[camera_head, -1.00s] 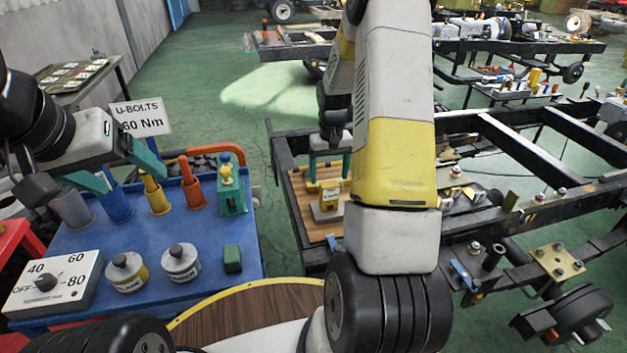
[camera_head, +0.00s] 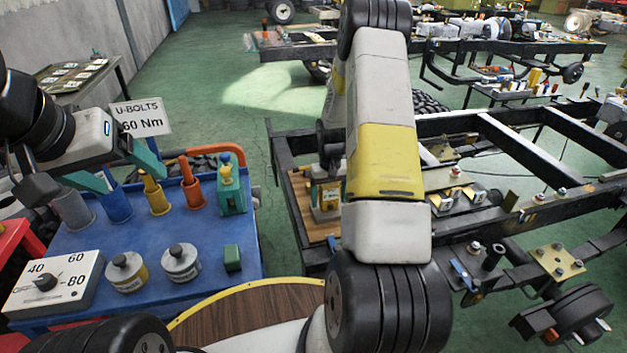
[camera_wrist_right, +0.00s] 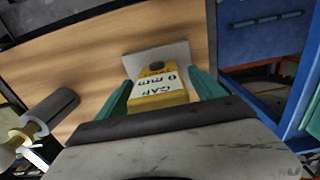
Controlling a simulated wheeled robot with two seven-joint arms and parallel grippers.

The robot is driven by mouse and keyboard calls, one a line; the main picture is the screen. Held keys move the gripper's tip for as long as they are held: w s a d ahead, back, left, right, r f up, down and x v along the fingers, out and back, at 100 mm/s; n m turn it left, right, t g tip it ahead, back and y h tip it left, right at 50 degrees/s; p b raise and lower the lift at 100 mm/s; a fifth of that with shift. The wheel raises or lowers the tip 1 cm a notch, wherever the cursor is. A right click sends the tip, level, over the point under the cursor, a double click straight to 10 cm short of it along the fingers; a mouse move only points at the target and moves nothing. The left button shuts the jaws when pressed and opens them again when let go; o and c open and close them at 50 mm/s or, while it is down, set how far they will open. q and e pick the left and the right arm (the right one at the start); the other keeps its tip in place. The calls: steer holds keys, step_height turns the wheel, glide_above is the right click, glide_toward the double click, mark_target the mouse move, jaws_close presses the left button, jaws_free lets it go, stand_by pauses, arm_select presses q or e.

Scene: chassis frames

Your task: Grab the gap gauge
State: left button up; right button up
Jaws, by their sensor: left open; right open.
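The gap gauge (camera_wrist_right: 158,92) is a yellow block with a white label reading "GAP 9 mm", on a pale grey base. It sits on a wooden board, and in the head view the gauge (camera_head: 324,196) is partly covered by my right arm. In the right wrist view my right gripper (camera_wrist_right: 162,80) is open, its teal fingers on either side of the gauge. I cannot tell whether they touch it. In the head view the right gripper is mostly hidden. My left gripper (camera_head: 121,172) is open and empty above the blue cart.
The blue cart (camera_head: 185,235) carries coloured cups, weights, a dial box (camera_head: 50,284) and a small green block (camera_head: 232,258). The black chassis frame (camera_head: 283,190) surrounds the wooden board (camera_head: 302,205). In the wrist view, a grey cylinder (camera_wrist_right: 50,110) lies left of the gauge.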

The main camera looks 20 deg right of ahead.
steer(key=shift+c, duration=0.5)
steer(key=c, duration=1.4)
steer(key=shift+c, duration=0.5)
steer(key=shift+r, duration=0.15)
